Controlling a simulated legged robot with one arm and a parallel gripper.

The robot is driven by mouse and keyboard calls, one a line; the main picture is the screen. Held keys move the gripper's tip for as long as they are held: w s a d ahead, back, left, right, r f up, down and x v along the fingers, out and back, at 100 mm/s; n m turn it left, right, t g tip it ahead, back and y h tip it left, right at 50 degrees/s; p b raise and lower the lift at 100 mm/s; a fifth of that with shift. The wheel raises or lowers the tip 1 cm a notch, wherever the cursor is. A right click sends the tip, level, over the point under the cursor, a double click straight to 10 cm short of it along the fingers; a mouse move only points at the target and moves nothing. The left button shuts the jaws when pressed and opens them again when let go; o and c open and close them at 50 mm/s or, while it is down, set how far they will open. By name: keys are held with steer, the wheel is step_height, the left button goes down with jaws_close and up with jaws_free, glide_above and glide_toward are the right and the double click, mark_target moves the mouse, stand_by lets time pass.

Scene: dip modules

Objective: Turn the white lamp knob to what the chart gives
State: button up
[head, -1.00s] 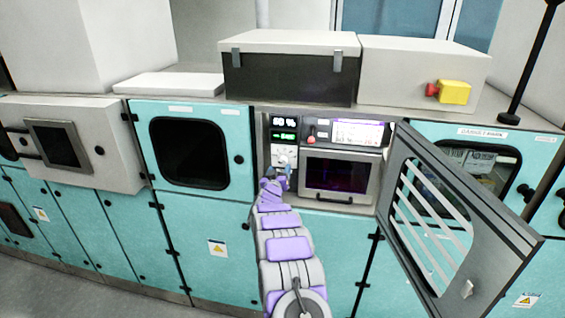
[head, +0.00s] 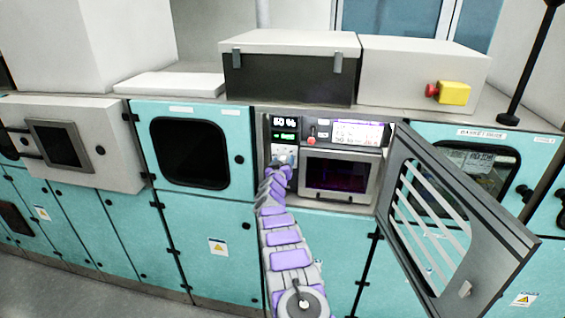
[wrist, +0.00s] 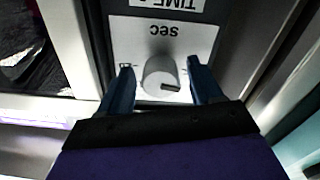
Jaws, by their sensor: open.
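In the wrist view a round pale knob (wrist: 160,77) with a dark pointer mark sits on a white plate, between the two blue fingers of my gripper (wrist: 160,66). The fingers are open, one on each side of the knob; I cannot tell whether they touch it. The plate shows "SEC" upside down, and a "TIME" label is above it in the picture. I cannot tell whether this is the lamp knob. In the head view my arm reaches the narrow control panel (head: 284,136), hiding its lower part. A small chart-like screen (head: 358,132) is too small to read.
An open grey slatted door (head: 455,220) swings out right of the panel. A dark window module (head: 340,175) is beside the panel, below the screen. A teal cabinet with a dark window (head: 190,152) stands left. A red-and-yellow emergency stop (head: 453,92) is at upper right.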

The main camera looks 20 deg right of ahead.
steer(key=shift+w+d+f, duration=0.1)
steer(key=shift+w, duration=0.25)
steer(key=shift+c, duration=0.5)
steer(key=c, duration=1)
steer(key=shift+o, duration=0.2)
